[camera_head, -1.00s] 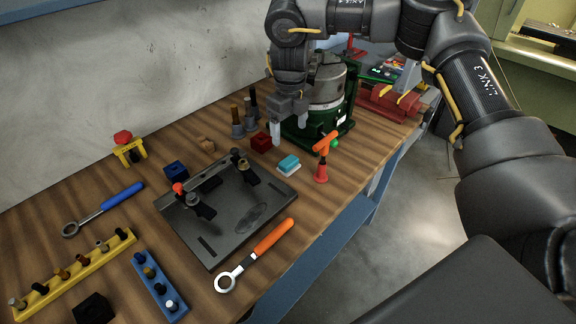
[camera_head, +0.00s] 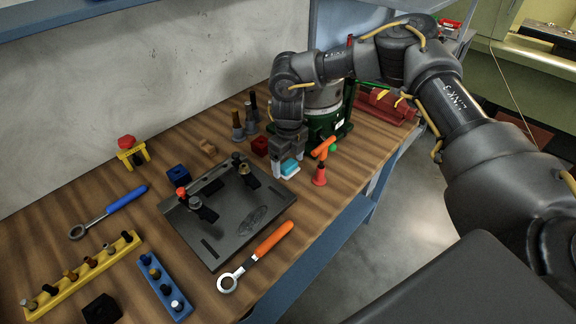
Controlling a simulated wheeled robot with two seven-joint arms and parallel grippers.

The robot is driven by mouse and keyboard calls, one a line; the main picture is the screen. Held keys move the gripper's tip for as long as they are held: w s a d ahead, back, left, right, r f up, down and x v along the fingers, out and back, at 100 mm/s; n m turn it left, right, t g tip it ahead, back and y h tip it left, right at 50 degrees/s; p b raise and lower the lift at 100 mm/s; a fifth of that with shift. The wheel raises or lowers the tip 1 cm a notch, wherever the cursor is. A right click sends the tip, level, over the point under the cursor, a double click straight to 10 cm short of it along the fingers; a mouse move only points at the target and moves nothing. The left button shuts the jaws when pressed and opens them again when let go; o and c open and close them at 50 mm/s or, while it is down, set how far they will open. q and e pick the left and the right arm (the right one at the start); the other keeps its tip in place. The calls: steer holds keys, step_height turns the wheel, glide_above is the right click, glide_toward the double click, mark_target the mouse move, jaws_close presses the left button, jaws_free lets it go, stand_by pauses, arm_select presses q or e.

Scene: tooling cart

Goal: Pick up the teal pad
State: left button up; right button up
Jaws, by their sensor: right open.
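The teal pad (camera_head: 289,168) is a small block with a teal top and a pale lower edge. It rests on the wooden bench beside the dark fixture plate. My right gripper (camera_head: 287,168) points down right at the pad, with its fingers around or just above it; I cannot tell whether they touch it. The jaws are open. The gripper hides part of the pad's far side. My left gripper is not in view.
A red and orange tool (camera_head: 319,177) stands close to the right of the pad. A dark red block (camera_head: 260,146) sits just behind-left. The fixture plate (camera_head: 240,225) with clamps lies to the left. An orange-handled wrench (camera_head: 262,250) lies in front.

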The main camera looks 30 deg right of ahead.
mark_target(288, 164)
steer(key=c, duration=1.1)
steer(key=shift+o, duration=0.2)
steer(key=shift+r, duration=0.5)
step_height(288, 164, up, 2)
steer(key=shift+a+r+b, duration=0.1)
steer(key=shift+r+b, duration=0.05)
steer(key=shift+b, duration=0.3)
steer(key=s+a+r+b, duration=0.3)
steer(key=s+a+r, duration=0.5)
steer(key=s, duration=0.3)
steer(key=shift+s+r+b, duration=0.3)
steer(key=shift+r+b, duration=0.1)
steer(key=shift+r, duration=0.45)
